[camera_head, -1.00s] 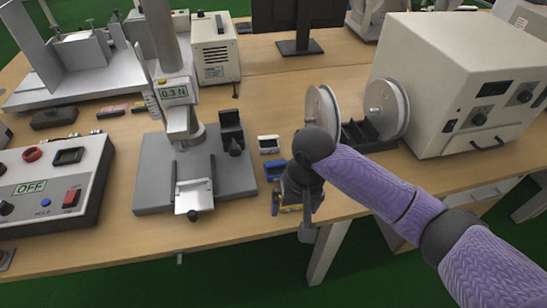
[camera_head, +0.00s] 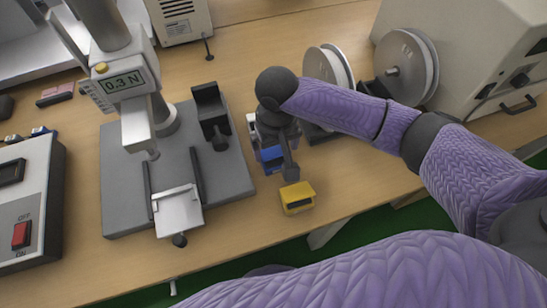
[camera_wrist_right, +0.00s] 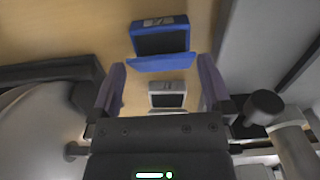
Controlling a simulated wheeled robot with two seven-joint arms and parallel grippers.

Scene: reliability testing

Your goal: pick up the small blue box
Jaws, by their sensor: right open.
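The small blue box (camera_head: 271,158) lies on the table to the right of the grey test stand, partly covered by my right gripper in the head view. In the right wrist view the blue box (camera_wrist_right: 160,38) shows whole, with a dark face, close to the fingertips. My right gripper (camera_head: 277,138) points down over the row of small boxes. It also shows in the wrist view (camera_wrist_right: 160,75), its two purple fingers spread apart with nothing held. Whether the fingers reach down beside the blue box cannot be told. My left gripper is out of view.
A yellow box (camera_head: 297,198) sits in front of the blue one near the table edge. A white box (camera_wrist_right: 168,95) appears between the fingers in the wrist view. The grey stand (camera_head: 125,205) is close on the left; spools (camera_head: 405,65) stand to the right.

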